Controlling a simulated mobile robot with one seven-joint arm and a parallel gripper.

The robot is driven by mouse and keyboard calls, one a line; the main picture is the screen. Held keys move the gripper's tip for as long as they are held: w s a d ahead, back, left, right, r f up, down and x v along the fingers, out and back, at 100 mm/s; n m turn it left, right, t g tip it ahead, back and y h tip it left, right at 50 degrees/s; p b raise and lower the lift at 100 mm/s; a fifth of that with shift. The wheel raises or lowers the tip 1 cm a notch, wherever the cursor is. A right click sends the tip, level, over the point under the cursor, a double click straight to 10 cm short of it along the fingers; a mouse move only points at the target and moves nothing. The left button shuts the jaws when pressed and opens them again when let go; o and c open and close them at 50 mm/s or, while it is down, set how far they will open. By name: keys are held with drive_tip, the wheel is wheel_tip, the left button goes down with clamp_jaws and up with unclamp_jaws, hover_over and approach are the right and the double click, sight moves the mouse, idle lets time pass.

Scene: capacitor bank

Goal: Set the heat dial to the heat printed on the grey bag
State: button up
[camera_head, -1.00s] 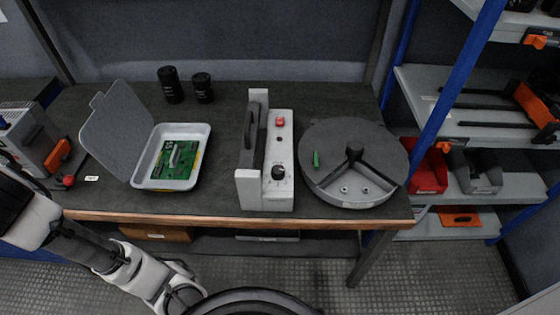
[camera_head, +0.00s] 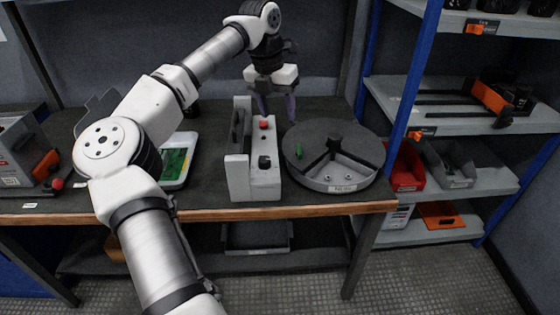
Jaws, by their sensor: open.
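The heat dial (camera_head: 264,162) is a small black knob on the near part of a light grey bench unit (camera_head: 263,185), in the middle of the table. A red button (camera_head: 264,124) sits behind it on the same unit. The dial's markings are too small to read. My gripper (camera_head: 277,109) is open and empty, fingers pointing down, above or behind the far end of the unit, farther back than the dial. I cannot make out a grey bag or any printed heat in this view.
A white tray with a green board (camera_head: 175,163) is partly hidden behind my arm. A round grey divided tray (camera_head: 333,180) with a green piece (camera_head: 303,159) stands right of the unit. Shelves with a red bin (camera_head: 405,169) stand at the right. The table's wooden front edge (camera_head: 300,211) is clear.

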sight(264, 159)
drive_tip(key=shift+n+y, duration=0.4)
drive_tip(key=shift+y, duration=0.5)
drive_tip(key=a+f, duration=0.1)
drive_tip(key=f, duration=0.3)
drive_tip(key=a+f, duration=0.1)
drive_tip(key=f, duration=0.4)
drive_tip(key=a+f+p, duration=0.1)
drive_tip(key=f, duration=0.4)
drive_tip(key=shift+a+f, duration=0.2)
drive_tip(key=shift+a, duration=0.05)
drive_tip(key=c, duration=1)
drive_tip(key=shift+o, duration=0.2)
